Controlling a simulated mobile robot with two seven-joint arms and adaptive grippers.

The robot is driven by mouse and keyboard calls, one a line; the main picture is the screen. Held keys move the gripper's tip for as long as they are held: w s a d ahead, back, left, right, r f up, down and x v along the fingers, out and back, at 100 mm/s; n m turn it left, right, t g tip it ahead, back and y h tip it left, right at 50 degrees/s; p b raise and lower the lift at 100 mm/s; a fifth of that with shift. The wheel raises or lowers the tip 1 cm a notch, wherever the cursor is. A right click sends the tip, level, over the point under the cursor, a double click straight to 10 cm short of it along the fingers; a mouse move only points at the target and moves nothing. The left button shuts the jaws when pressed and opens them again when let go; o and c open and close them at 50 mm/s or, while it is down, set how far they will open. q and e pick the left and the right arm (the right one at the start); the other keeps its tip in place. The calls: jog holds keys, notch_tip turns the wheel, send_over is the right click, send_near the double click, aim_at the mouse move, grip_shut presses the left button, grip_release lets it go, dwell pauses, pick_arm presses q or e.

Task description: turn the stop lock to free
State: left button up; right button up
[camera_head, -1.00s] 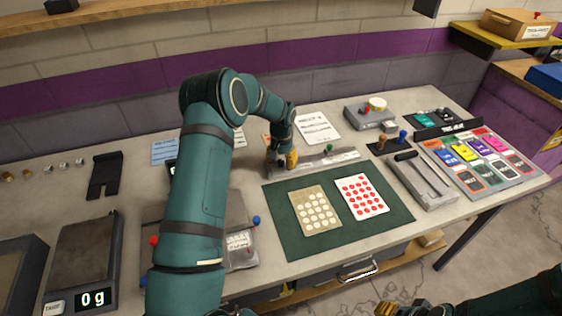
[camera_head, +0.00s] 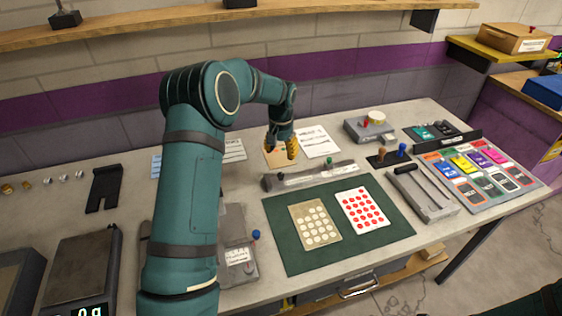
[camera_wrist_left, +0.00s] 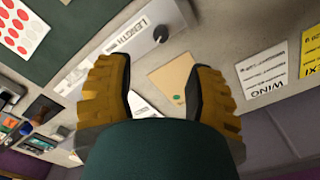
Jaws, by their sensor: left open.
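The grey slot track (camera_head: 315,174) lies along the back edge of the green mat. A small dark knob (camera_head: 280,178), which looks like the stop lock, is near its left end, and a green knob (camera_head: 330,162) stands behind its right part. My left gripper (camera_head: 283,146) is open and empty, above and behind the track's left end. Its yellow fingers also show in the left wrist view (camera_wrist_left: 157,70), apart from the knob.
A tan card (camera_head: 275,158) and white sheets lie behind the track. The green mat (camera_head: 280,255) holds two dotted cards. A grey device with a slot (camera_head: 425,195), small pegs and a rack of coloured cards stand to the right. My left arm covers part of the left bench.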

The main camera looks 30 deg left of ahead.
aim_at(281, 174)
pick_arm(q)
jog(key=shift+r, duration=0.7)
notch_tip(281, 174, down, 12)
jog(key=m, duration=1.4)
jog(key=shift+p, duration=0.35)
grip_shut()
